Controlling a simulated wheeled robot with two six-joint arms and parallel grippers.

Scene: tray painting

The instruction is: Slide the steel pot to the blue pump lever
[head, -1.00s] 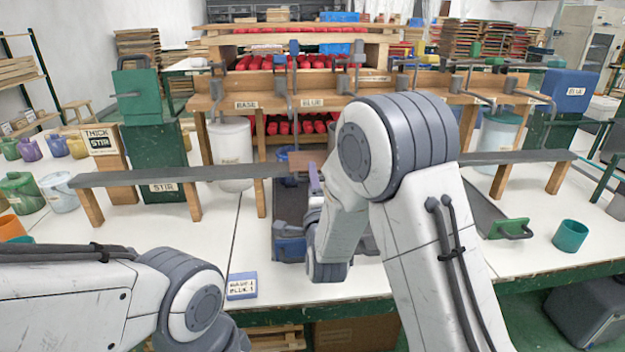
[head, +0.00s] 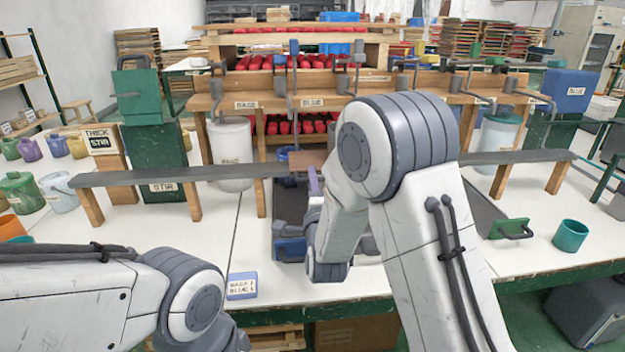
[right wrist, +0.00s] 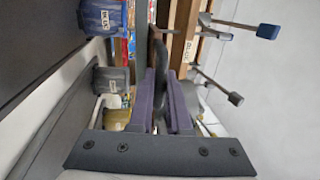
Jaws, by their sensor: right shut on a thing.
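My right gripper shows in the right wrist view (right wrist: 160,112) as two purple fingers shut on a dark curved handle (right wrist: 158,65). The steel pot is mostly hidden; a grey rounded piece beside the fingers may be part of it. In the head view my right arm covers that spot, and only a purple finger (head: 314,182) shows beside the arm. The blue pump lever (head: 294,48) stands above the BLUE label on the wooden rack; a blue-tipped lever also shows in the right wrist view (right wrist: 268,31). My left gripper is out of view.
A long grey shelf (head: 180,174) on wooden legs crosses in front of the rack. A white bucket (head: 230,150) stands behind it. A blue handled piece (head: 290,249), a teal cup (head: 570,236) and a blue note block (head: 242,285) are on the table.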

